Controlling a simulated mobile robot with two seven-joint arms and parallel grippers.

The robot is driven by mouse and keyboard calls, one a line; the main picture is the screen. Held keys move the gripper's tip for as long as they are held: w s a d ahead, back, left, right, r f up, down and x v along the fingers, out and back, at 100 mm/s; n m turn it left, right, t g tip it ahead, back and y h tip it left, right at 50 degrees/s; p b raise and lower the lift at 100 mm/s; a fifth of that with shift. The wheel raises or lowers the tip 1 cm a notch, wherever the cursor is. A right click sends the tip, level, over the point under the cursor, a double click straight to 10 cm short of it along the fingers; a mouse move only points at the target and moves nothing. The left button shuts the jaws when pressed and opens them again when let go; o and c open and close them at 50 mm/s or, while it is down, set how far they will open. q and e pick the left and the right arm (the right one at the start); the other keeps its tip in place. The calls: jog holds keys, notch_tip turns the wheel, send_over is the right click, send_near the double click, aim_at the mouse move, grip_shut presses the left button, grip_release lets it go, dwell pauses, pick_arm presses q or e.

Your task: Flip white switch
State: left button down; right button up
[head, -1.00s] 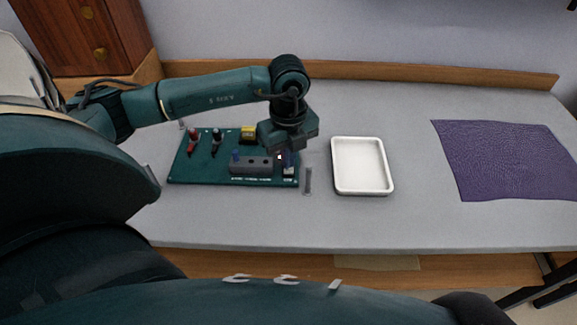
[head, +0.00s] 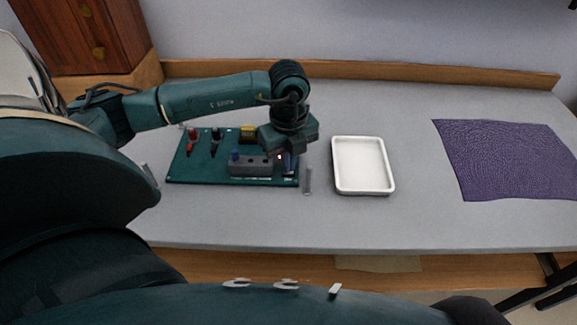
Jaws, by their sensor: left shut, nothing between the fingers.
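A green test board (head: 205,172) lies on the grey table at the left of centre. My left gripper (head: 288,165) is shut and points down over the board's right end. The white switch is hard to make out; the gripper and its wrist cover that right end, and I cannot tell whether the fingers touch it. A small red spot shows beside the fingers. A grey block with a blue knob (head: 250,165) sits on the board just left of the gripper. My right gripper is not in view.
Red and black plugs (head: 192,140) and a yellow part (head: 248,132) stand on the board. A white tray (head: 362,190) lies right of it, and a purple mat (head: 505,160) farther right. A small clear strip (head: 308,181) lies between board and tray.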

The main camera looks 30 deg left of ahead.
pick_arm(q)
jog(key=shift+f, duration=0.2)
jog(key=shift+r, duration=0.15)
jog(key=shift+r+p, duration=2.6)
jog(key=shift+r, duration=0.85)
jog(key=shift+f, duration=0.1)
